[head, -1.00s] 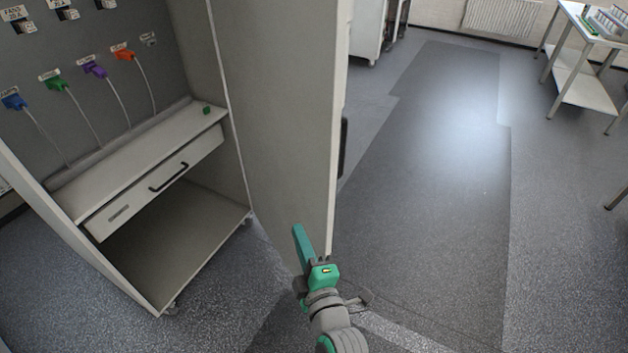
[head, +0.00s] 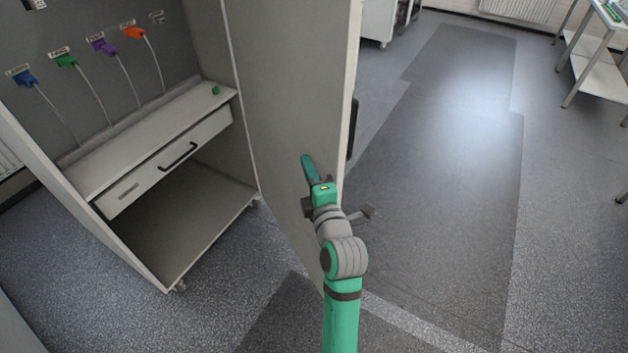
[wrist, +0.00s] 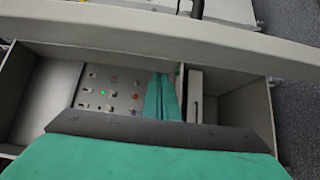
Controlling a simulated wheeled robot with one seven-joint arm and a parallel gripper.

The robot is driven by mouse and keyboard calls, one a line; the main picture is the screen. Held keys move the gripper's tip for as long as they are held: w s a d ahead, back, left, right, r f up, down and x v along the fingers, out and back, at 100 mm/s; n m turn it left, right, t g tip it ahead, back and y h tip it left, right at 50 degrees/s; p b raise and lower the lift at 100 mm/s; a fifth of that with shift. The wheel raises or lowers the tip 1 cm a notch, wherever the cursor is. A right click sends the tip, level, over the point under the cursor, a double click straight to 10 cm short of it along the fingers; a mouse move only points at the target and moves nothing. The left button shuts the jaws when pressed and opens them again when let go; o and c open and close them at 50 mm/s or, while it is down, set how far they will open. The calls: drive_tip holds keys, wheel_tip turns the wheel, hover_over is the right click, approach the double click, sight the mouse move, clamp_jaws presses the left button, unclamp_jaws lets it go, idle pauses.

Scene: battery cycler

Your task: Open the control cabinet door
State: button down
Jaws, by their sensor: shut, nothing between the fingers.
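The control cabinet (head: 160,235) stands at left in the head view with its inside exposed. Its grey door (head: 285,110) stands wide open, swung out on the right side of the cabinet. A dark handle (head: 352,128) shows at the door's outer face. My gripper (head: 307,165) has its green fingers closed together, with nothing between them. It is in front of the door's inner face, near the free edge. Whether it touches the door I cannot tell. In the wrist view the closed fingers (wrist: 163,97) point over a panel of small switches and lights (wrist: 105,95).
Inside the cabinet are a shelf with a drawer (head: 165,165), a small green object (head: 215,90), and coloured plugs with cables (head: 100,45). Open floor (head: 440,190) lies right of the door. A white table (head: 600,75) stands at the far right.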

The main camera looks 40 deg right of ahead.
sight(323, 161)
drive_tip(key=shift+s+d, duration=0.2)
drive_tip(key=shift+d, duration=0.8)
drive_tip(key=shift+s+d, duration=0.2)
drive_tip(key=shift+d, duration=0.75)
drive_tip(key=shift+w+d, duration=0.1)
